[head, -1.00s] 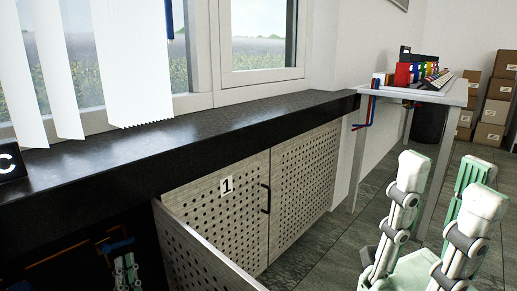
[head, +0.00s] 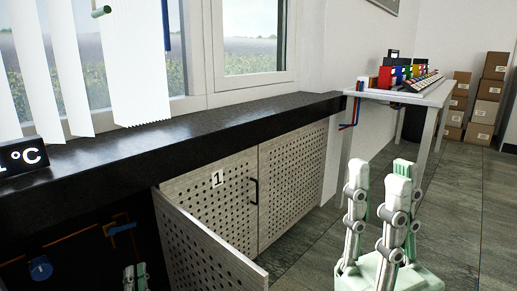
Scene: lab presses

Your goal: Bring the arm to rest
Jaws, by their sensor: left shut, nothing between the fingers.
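My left gripper (head: 135,278) shows small at the bottom left edge of the head view, inside or in front of the dark space under the counter. Its green and white fingers are close together with nothing seen between them, and its lower part is cut off. My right gripper (head: 380,185) is large at the lower right, fingers pointing up from a pale green palm. Its white, green-padded fingers stand apart and hold nothing. It is clear of the cabinet and table.
A perforated cabinet door (head: 212,245) stands open beside the closed doors marked 1 (head: 285,185). Above runs a black counter (head: 190,138) with a °C display (head: 24,157). A white table (head: 437,95) holds coloured items. Boxes (head: 483,118) stand behind. Floor at right is free.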

